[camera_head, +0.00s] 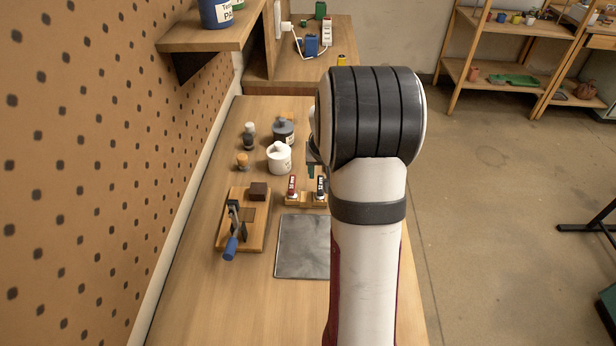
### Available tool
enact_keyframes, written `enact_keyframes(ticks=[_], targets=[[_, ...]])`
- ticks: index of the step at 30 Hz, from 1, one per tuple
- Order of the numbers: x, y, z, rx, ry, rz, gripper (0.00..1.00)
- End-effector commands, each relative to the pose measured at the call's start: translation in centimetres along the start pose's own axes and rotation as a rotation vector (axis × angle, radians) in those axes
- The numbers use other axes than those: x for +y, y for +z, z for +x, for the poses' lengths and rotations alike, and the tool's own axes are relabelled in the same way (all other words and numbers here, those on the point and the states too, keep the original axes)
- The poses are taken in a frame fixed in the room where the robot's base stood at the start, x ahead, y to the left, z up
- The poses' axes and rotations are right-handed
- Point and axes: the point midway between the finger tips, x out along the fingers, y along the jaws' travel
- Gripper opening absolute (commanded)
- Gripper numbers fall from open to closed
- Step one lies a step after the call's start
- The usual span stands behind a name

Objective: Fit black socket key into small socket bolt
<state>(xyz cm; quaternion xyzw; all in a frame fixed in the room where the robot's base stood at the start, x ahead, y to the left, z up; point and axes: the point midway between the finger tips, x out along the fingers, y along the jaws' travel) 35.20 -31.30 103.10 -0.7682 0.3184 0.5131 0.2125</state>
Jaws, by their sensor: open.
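A black-handled tool with a white label (320,187), which looks like the black socket key, stands in a small wooden rack (305,200) beside a red-handled one (292,184). My arm partly covers the rack's right side. My gripper (313,157) shows only as a dark edge left of my arm's wrist, behind the rack in the picture; the rest is hidden. I see nothing held in its visible part. No small socket bolt can be made out; it may be hidden or too small to tell.
Left of the rack is a wooden board (225,240) with a blue-handled clamp (231,246) and a dark block (258,191). A grey mat (300,262) lies in front. A white jar (279,157) and dark bottles (283,131) stand behind. A pegboard wall (90,150) bounds the left.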

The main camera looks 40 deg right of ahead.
Motion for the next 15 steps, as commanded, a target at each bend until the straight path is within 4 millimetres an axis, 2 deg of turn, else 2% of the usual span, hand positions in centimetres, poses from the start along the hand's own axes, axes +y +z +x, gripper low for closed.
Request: enact_keyframes(ticks=[1,3,8,15], targets=[[0.0,0.1,1.4,-0.005,0.001,0.0,0.57],[0.0,0.1,3.1,-0.004,0.0,-0.001,0.57],[-0.1,0.0,5.0,-0.001,0.0,0.0,0.57],[-0.7,-0.6,9.4,-0.003,-0.001,0.0,0.57]])
